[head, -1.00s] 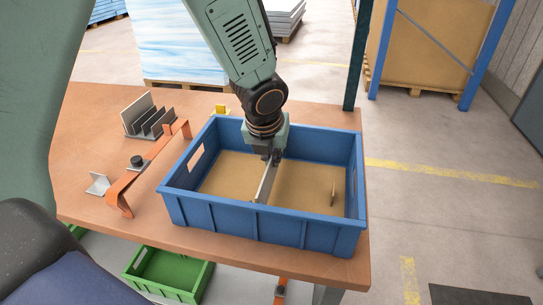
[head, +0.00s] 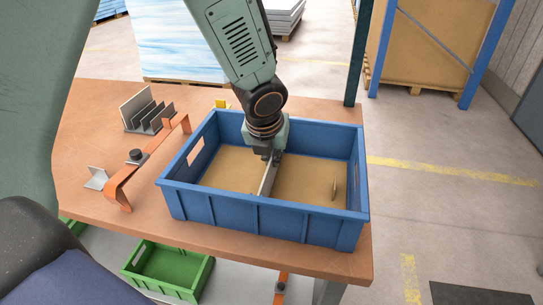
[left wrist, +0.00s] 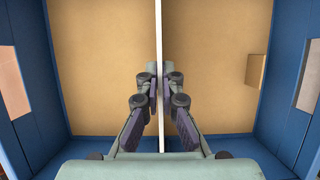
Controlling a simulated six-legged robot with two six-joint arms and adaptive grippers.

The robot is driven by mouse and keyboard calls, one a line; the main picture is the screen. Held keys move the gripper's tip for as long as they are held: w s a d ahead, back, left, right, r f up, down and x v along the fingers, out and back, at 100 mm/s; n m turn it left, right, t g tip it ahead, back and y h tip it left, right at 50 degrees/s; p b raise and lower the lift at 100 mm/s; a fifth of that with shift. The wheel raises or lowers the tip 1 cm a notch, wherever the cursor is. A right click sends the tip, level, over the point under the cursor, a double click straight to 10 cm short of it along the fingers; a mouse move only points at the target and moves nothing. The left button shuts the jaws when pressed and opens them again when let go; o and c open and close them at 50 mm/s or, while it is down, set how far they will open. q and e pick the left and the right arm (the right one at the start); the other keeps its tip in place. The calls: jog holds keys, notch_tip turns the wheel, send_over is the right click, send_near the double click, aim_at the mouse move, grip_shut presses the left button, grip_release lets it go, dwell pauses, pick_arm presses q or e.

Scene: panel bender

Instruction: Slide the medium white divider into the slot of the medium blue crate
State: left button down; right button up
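The medium blue crate (head: 260,212) stands on the tabletop near its front right edge. The white divider (head: 267,180) stands on edge inside it, running front to back near the middle. In the left wrist view the divider (left wrist: 159,60) is a thin upright line between my fingers. My left gripper (head: 270,157) is low inside the crate around the divider's top. The slot is hidden, so how deep the divider sits cannot be told. My right gripper is not in view.
A rack with several plates (head: 148,115) stands at the table's left. An orange bracket strip (head: 150,165) and a small angle piece (head: 97,178) lie left of the crate. A small tan upright piece (head: 334,188) is in the crate's right half. A green crate (head: 168,270) sits below.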

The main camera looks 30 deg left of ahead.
pick_arm(q)
jog(key=shift+s+f, duration=0.15)
jog(key=shift+f, duration=0.05)
jog(key=c, duration=2)
grip_release()
jog(key=o, duration=0.6)
jog(key=shift+c, duration=0.2)
jog(key=shift+r, duration=0.55)
jog(key=v, duration=1.1)
jog(key=shift+s, duration=0.2)
